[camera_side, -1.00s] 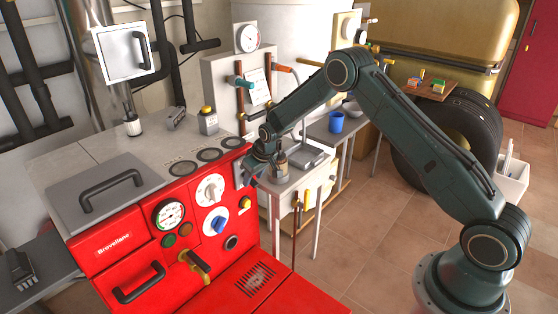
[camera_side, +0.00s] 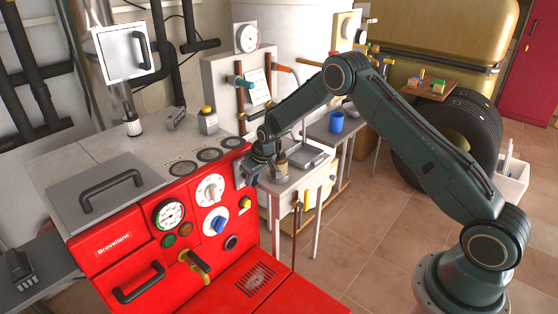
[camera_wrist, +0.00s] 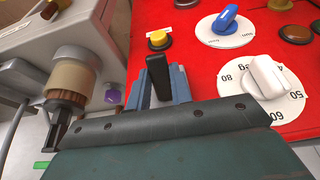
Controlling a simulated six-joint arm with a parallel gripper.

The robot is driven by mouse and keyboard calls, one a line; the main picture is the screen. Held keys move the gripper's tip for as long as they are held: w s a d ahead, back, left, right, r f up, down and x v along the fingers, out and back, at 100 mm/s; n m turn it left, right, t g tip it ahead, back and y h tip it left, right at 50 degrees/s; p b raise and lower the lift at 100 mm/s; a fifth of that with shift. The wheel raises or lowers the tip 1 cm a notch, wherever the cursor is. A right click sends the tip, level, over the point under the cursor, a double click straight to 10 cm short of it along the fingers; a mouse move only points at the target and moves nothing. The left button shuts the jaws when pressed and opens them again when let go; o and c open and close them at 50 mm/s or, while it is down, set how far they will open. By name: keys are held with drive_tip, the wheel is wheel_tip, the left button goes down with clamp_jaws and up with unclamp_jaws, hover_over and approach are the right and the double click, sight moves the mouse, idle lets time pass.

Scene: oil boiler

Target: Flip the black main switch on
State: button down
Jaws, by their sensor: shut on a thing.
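The black main switch (camera_wrist: 158,75) is a black upright lever in the wrist view, near the edge of the red boiler front. My gripper (camera_wrist: 161,88) has its blue-grey fingers on both sides of the lever and is shut on it. In the side view my gripper (camera_side: 248,172) is at the upper right corner of the red panel (camera_side: 125,263). There the arm and gripper hide most of the switch, so I cannot tell its position.
A yellow button (camera_wrist: 158,40), a blue knob (camera_wrist: 226,18) and a white dial (camera_wrist: 268,76) are close to the switch. A small table with a cylindrical part (camera_side: 281,168) stands right beside the gripper. The floor (camera_side: 375,245) between boiler and arm base is clear.

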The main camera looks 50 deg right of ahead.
drive_tip(key=shift+r, duration=0.1)
drive_tip(key=shift+w+r+g, duration=0.15)
drive_tip(key=shift+r+g, duration=0.15)
drive_tip(key=shift+g, duration=0.9)
drive_tip(key=shift+w+r+g, duration=0.1)
drive_tip(key=shift+r+g, duration=0.25)
drive_tip(key=shift+g, duration=0.45)
drive_tip(key=c, duration=1.2)
unclamp_jaws()
drive_tip(key=shift+c, duration=0.2)
drive_tip(key=shift+r, duration=0.1)
wheel_tip(320, 180, up, 14)
drive_tip(key=shift+f, duration=0.2)
